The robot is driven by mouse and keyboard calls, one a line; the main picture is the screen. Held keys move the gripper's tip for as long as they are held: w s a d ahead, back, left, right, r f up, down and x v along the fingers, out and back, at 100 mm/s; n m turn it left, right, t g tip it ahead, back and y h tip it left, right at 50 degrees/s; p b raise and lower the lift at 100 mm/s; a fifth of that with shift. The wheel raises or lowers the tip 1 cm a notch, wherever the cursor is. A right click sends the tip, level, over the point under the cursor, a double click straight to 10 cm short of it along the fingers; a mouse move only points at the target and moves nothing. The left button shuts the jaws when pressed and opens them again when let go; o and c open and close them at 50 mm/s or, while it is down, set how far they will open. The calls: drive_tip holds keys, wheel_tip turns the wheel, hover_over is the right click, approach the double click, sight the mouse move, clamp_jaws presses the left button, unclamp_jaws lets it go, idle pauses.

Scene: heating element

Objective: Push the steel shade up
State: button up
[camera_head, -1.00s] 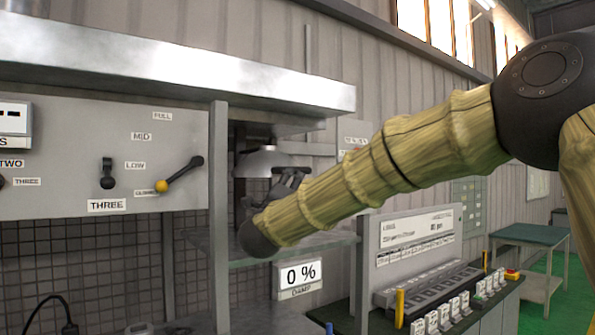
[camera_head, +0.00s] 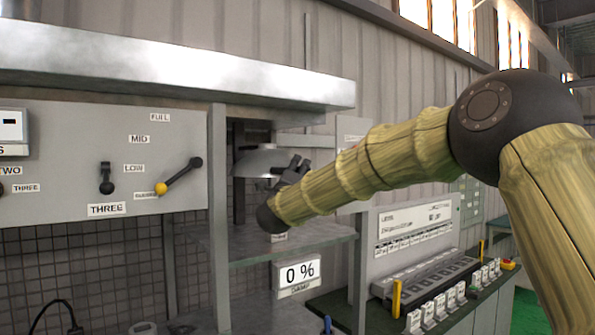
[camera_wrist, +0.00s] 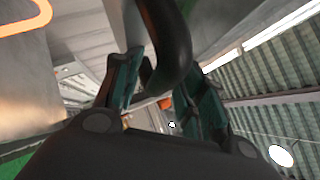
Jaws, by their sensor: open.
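The steel shade (camera_head: 258,161) is a pale metal hood under the canopy, in the gap right of the lever panel. My gripper (camera_head: 291,168) is at its right side in the head view, with its fingers pointing up. In the wrist view, my gripper (camera_wrist: 166,68) is open, with one finger on each side of a dark curved bar (camera_wrist: 172,45). The bar looks like a handle. I cannot tell whether the fingers touch it. A grey metal surface (camera_wrist: 28,85) fills the left of the wrist view, with a glowing orange loop (camera_wrist: 25,18) above it.
A metal canopy (camera_head: 170,75) is above. The lever panel (camera_head: 60,150) stands to the left. A console with several switches (camera_head: 440,308) stands to the lower right.

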drive_tip(key=shift+c, duration=0.5)
clamp_jaws()
wheel_tip(320, 180, up, 14)
drive_tip(key=b, duration=0.1)
drive_tip(key=shift+c, duration=1.4)
unclamp_jaws()
drive_tip(key=o, duration=0.4)
drive_tip(key=shift+f, duration=0.1)
drive_tip(key=shift+f, duration=0.1)
